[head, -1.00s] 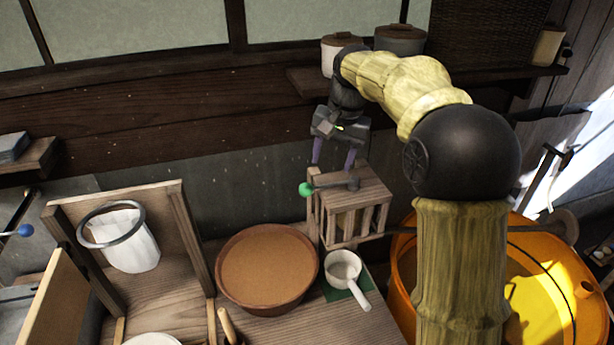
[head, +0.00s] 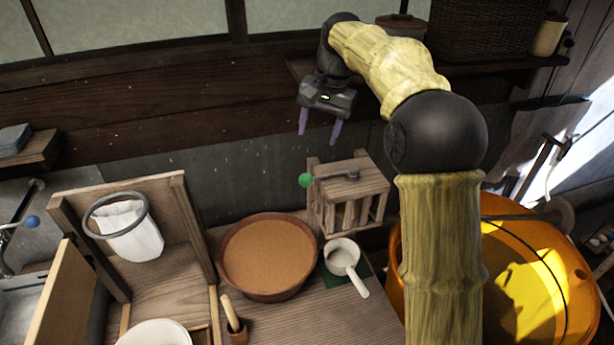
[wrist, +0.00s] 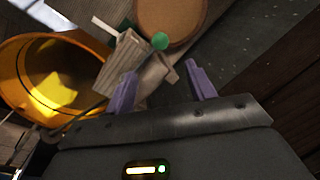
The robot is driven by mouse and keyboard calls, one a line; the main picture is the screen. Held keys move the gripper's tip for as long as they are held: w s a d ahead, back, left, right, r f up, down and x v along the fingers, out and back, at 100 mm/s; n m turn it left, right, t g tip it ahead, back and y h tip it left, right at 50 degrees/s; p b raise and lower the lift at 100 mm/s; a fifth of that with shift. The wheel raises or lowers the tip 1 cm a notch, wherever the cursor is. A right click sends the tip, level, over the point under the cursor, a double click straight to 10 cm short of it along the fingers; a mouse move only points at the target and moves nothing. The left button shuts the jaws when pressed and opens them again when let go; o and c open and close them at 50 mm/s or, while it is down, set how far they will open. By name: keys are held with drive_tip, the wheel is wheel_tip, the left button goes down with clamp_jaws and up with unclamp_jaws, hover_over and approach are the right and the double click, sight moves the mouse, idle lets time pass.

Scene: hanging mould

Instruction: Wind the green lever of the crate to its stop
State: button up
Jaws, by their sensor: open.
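The wooden slatted crate (head: 347,206) stands at the back right of the wooden table. On its top is a dark lever arm (head: 335,176) with a green ball knob (head: 305,180) at its left end, out past the crate's left edge. My gripper (head: 319,138) is open and empty, above and behind the crate, clear of the knob. In the wrist view the green knob (wrist: 160,41) shows beyond the two purple fingers (wrist: 163,88), nearer the left one, with the crate (wrist: 124,62) to its left. Part of the crate's lever is hard to make out there.
A round brown-filled bowl (head: 268,257) and a white ladle (head: 343,258) stand in front of the crate. An orange tub (head: 520,225) is at the right. A wooden frame holds a ringed white bag (head: 135,235) at the left. A shelf runs along the wall behind.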

sight(307, 176)
drive_tip(key=a+f, duration=0.1)
drive_tip(key=f, duration=0.3)
drive_tip(key=f+p, duration=0.1)
drive_tip(key=f, duration=0.4)
drive_tip(key=a+f+p, duration=0.1)
drive_tip(key=f, duration=0.4)
drive_tip(key=shift+w+a+f, duration=0.2)
drive_tip(key=shift+w+a, duration=0.15)
drive_tip(key=shift+r, duration=0.1)
clamp_jaws()
